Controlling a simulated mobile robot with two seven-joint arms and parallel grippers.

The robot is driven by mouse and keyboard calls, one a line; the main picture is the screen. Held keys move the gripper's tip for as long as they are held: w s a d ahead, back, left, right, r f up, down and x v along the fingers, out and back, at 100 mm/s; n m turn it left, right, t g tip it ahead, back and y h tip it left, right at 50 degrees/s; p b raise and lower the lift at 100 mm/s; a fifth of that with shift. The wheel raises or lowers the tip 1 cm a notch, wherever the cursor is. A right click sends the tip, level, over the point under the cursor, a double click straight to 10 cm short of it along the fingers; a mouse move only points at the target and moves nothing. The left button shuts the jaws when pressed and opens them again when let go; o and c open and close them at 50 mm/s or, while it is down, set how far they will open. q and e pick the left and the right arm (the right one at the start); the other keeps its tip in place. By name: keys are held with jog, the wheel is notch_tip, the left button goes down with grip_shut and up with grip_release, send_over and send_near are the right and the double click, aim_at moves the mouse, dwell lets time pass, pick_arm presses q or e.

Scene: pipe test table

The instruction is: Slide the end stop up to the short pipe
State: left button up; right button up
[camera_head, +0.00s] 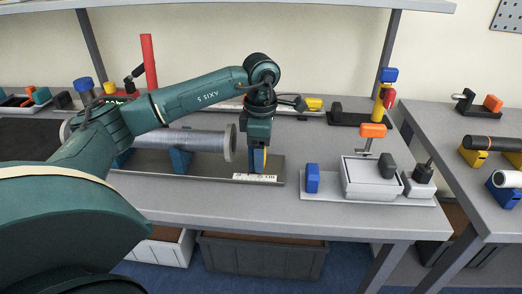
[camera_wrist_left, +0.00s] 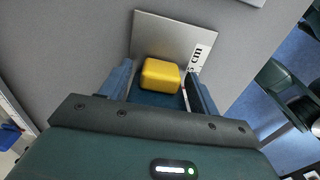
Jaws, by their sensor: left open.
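The short pipe (camera_head: 190,139) is grey with a flange at its right end and lies on blue supports (camera_head: 180,160) on a dark grey base plate (camera_head: 215,175). The end stop, a block with a yellow face (camera_head: 265,158), stands on the plate to the right of the flange, mostly hidden by my left gripper (camera_head: 257,165). The gap to the pipe is hard to judge. In the left wrist view the yellow block (camera_wrist_left: 160,75) sits between the fingers of my left gripper (camera_wrist_left: 158,85), which is open around it. My right gripper is not in view.
A white scale strip (camera_head: 255,178) runs along the plate's front right edge. To the right stand a blue block (camera_head: 312,178) and a white box (camera_head: 370,178) on a light tray. A red post (camera_head: 149,62) rises at the back left. The front table strip is clear.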

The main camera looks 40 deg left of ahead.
pick_arm(q)
notch_tip(320, 180, up, 13)
jog(key=p, duration=0.1)
jog(key=shift+p, duration=0.3)
jog(key=shift+c, duration=0.3)
